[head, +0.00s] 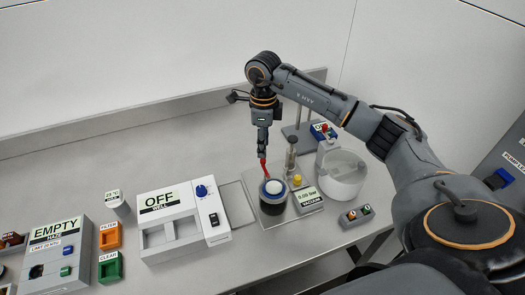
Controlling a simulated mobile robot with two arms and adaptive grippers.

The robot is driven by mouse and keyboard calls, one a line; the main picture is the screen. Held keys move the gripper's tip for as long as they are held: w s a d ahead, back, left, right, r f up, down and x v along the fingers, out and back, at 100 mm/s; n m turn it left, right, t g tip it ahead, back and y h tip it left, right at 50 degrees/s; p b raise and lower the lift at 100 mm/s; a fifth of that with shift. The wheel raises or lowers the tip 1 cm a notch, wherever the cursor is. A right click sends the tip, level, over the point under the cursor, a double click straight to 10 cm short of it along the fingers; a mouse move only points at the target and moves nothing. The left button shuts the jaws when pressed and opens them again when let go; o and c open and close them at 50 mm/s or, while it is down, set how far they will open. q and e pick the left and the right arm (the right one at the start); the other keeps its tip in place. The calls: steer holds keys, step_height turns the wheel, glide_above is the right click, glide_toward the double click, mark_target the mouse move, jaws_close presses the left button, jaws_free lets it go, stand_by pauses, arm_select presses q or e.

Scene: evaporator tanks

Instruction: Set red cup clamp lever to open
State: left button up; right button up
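The red cup clamp lever (264,168) stands up at the back left of a dark round cup (272,207) with a blue ring and a white top. My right gripper (262,154) comes down from above, with its fingertips at the lever's upper end. The fingers are small and close together here, and I cannot tell whether they grip the lever or only touch it. The cup sits on a metal plate (303,206) beside a display reading 0.09 bar, labelled VACUUM. My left gripper is not in view.
A white WELL box (170,243) reading OFF stands left of the cup. A glass cylinder (291,160), a white round vessel (342,175) and a small switch box (356,216) stand to the right.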

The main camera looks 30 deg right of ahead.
mark_target(263, 160)
step_height(263, 160, down, 4)
steer(key=shift+s+a+f+p, duration=0.1)
steer(key=shift+s+f+p, duration=0.1)
steer(key=shift+p, duration=0.35)
steer(key=shift+w+f, duration=0.1)
steer(key=shift+f, duration=0.15)
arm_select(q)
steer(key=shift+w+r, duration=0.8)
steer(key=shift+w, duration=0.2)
arm_select(e)
jaws_close()
